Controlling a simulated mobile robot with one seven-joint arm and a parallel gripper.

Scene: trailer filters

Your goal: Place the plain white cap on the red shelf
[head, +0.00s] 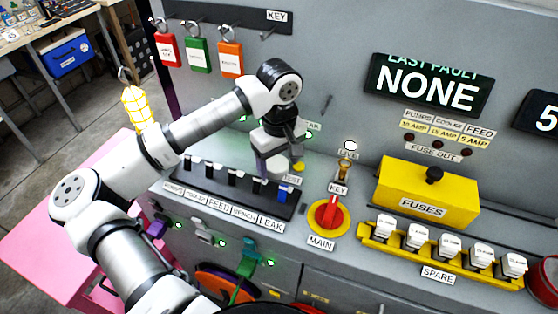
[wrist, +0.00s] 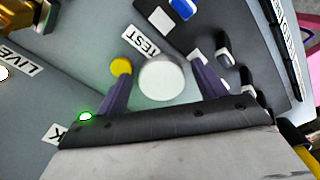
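The plain white cap (wrist: 162,80) shows as a round white disc in the wrist view, beside a yellow button and the TEST label. In the head view it is a small white shape (head: 278,167) at my gripper's fingers. My gripper (wrist: 163,72) points down at the panel, with one purple finger on each side of the cap. Narrow gaps seem to show between the fingers and the cap, so it looks open around it. I see nothing clearly marked as a red shelf; a pink-red surface (head: 45,240) lies at the lower left.
A black strip with several switches (head: 225,190) lies just left of my gripper. To the right are the red MAIN knob (head: 327,214), a key (head: 345,167), the yellow FUSES cover (head: 425,195) and the SPARE row (head: 440,255). Coloured tags (head: 198,55) hang above.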

